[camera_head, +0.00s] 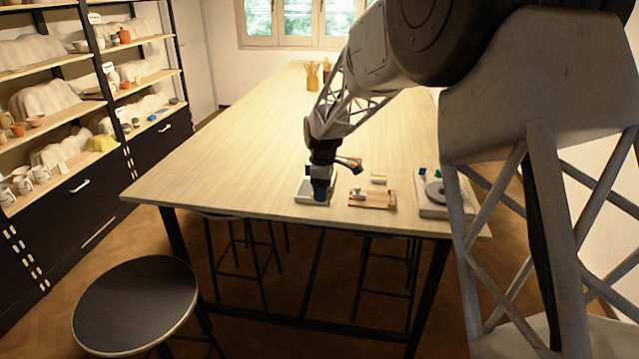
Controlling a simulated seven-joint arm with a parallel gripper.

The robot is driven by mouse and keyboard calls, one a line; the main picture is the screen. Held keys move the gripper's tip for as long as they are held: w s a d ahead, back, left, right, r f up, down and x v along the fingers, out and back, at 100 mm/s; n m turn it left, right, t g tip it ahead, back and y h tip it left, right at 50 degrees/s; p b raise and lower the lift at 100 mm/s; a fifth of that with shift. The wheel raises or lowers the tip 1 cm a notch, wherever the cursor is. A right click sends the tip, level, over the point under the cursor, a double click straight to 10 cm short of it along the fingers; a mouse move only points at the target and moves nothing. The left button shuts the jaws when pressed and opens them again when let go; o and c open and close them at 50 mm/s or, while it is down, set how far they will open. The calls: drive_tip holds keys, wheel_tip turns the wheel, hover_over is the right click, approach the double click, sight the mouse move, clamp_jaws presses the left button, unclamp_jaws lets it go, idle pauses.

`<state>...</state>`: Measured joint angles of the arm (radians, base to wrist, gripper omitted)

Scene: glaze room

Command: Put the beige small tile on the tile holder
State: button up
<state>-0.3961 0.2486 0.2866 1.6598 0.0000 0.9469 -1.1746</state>
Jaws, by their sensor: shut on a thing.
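I cannot tell for sure which thing is the beige small tile or the tile holder.
A pale board with a grey disc (435,191) and small blue and green pieces stands to the right on the table (230,160). A pot of tools (313,80) stands at the far end. The table's left and middle are clear. A round stool (135,303) is in front.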

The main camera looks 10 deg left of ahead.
drive_tip(key=shift+s+d+r, duration=0.1)
drive_tip(key=shift+s+d, duration=0.2)
drive_tip(key=shift+s, duration=0.4)
drive_tip(key=shift+s+d+r, duration=0.1)
drive_tip(key=shift+s+d, duration=0.15)
drive_tip(key=shift+s, duration=0.4)
drive_tip(key=shift+s+d, duration=0.3)
drive_tip(key=shift+s, duration=0.4)
drive_tip(key=shift+d, duration=0.1)
drive_tip(key=s+d+f, duration=0.1)
drive_tip(key=d, duration=1.7)
drive_tip(key=shift+s, duration=0.25)
drive_tip(key=shift+w, duration=0.1)
hover_over(380, 199)
drive_tip(key=shift+f, duration=0.8)
drive_tip(key=shift+f, duration=1.75)
drive_tip(key=shift+f, duration=0.15)
